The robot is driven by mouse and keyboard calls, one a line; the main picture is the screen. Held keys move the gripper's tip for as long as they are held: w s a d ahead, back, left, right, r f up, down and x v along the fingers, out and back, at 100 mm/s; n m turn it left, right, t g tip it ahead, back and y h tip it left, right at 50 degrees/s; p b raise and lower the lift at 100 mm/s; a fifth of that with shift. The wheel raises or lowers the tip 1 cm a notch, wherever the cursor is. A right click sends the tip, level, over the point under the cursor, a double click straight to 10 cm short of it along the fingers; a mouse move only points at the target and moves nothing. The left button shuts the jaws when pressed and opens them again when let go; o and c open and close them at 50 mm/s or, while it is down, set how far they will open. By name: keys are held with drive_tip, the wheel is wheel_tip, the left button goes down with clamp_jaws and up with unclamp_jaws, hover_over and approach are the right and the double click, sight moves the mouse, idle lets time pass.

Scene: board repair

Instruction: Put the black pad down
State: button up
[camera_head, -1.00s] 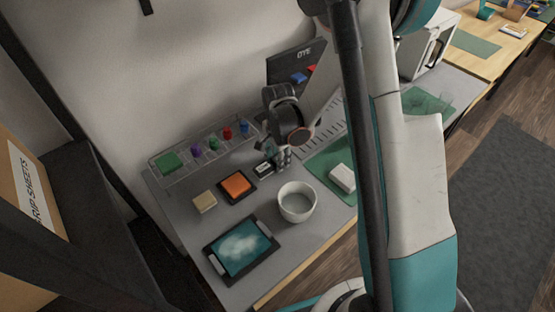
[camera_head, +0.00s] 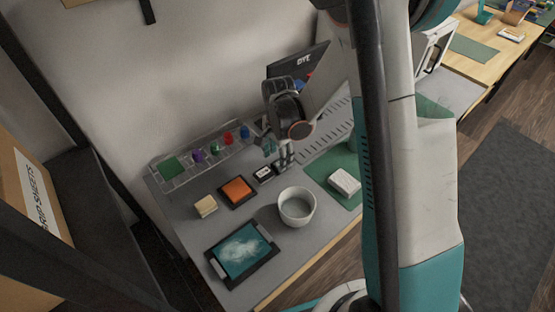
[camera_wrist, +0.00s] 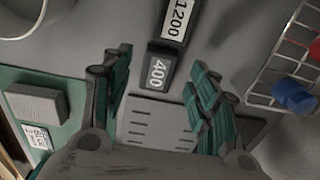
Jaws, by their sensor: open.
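Two small black pads lie on the grey bench top. The pad labelled 400 (camera_wrist: 157,70) lies between and just ahead of my open fingertips in the wrist view. The pad labelled 1200 (camera_wrist: 177,20) lies right beyond it; it also shows in the head view (camera_head: 263,173). My gripper (camera_head: 277,151) is open above the bench; in the wrist view its teal fingers (camera_wrist: 157,76) stand wide apart, one on each side of the 400 pad, with nothing gripped. In the head view the 400 pad is largely hidden by the fingers.
An orange pad (camera_head: 237,191), a tan block (camera_head: 205,206), a white bowl (camera_head: 297,218) and a tablet (camera_head: 224,272) stand nearby. A wire rack (camera_head: 170,187) with coloured items runs along the wall. A white block (camera_head: 344,182) lies on a green mat (camera_head: 320,168).

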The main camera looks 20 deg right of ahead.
wheel_tip(320, 180, up, 7)
drive_tip(key=p, duration=0.2)
wheel_tip(320, 180, up, 16)
drive_tip(key=n+t, duration=0.3)
drive_tip(key=n, duration=0.3)
hover_over(278, 165)
drive_tip(key=s, duration=0.8)
drive_tip(key=s+r+n+t, duration=0.2)
drive_tip(key=s+n, duration=0.1)
drive_tip(key=s, duration=0.3)
drive_tip(key=s+d+r+n+t, duration=0.1)
drive_tip(key=s+r+n+t, duration=0.1)
drive_tip(key=s, duration=0.4)
drive_tip(key=shift+d+r+n, duration=0.25)
drive_tip(key=shift+r+n, duration=0.3)
drive_tip(key=shift+n, duration=0.65)
drive_tip(key=shift+o, duration=0.5)
